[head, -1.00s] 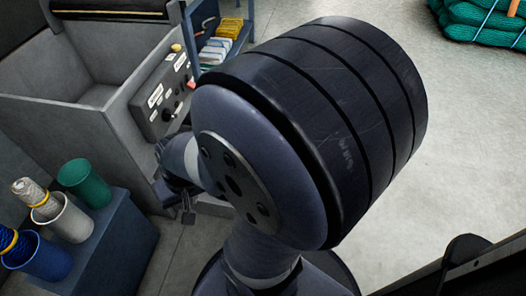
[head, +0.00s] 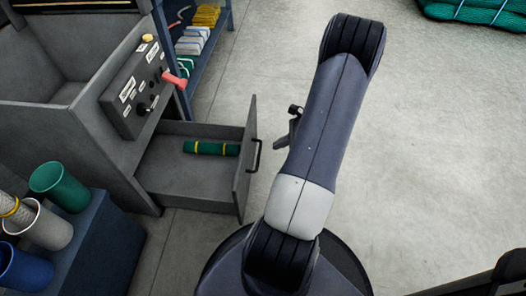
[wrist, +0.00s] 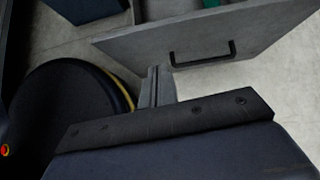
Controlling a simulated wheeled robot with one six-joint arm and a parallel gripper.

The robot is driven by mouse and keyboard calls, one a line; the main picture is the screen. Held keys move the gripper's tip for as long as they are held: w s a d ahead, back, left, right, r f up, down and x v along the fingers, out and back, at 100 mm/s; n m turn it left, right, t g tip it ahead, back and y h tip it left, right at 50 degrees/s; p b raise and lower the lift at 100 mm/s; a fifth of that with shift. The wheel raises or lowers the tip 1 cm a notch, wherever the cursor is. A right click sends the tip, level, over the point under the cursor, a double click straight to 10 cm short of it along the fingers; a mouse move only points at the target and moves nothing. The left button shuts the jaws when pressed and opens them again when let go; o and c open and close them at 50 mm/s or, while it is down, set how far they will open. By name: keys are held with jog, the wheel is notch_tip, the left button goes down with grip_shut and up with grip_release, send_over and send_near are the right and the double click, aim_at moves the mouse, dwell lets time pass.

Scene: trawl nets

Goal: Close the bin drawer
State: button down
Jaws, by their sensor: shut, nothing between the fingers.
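The grey bin drawer (head: 190,190) is pulled out of the grey cabinet. Its front panel (head: 244,165) stands well clear of the cabinet and carries a dark bar handle (head: 256,156). A green roll with yellow bands (head: 205,148) lies inside. My gripper (head: 281,141) is partly hidden behind my arm, to the right of the drawer front and apart from it. In the wrist view my gripper (wrist: 157,72) is shut and empty, its tips near the lower edge of the drawer front (wrist: 240,32), left of the handle (wrist: 202,57); contact cannot be told.
The cabinet (head: 85,130) has a control panel (head: 140,90) with a red lever (head: 174,80). A blue shelf (head: 205,45) stands behind it. A dark block (head: 95,245) with cups is at lower left. Green netting (head: 480,10) lies at the far right. Open floor (head: 430,150) spreads to the right.

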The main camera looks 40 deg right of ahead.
jog(key=d+f+m, duration=0.1)
jog(key=d, duration=0.1)
jog(key=b, duration=0.5)
send_near(244, 156)
jog(key=shift+t, duration=0.3)
jog(key=x, duration=0.3)
jog(key=f+x, duration=0.1)
jog(key=x, duration=0.1)
jog(key=shift+s+d+f, duration=0.1)
jog(key=shift+s, duration=0.15)
jog(key=shift+w+a, duration=0.3)
jog(key=shift+w, duration=0.1)
jog(key=w+a, duration=2.3)
jog(key=w, duration=0.5)
jog(key=shift+w+a+r, duration=0.2)
jog(key=shift+a+r, duration=0.05)
jog(key=shift+a, duration=0.15)
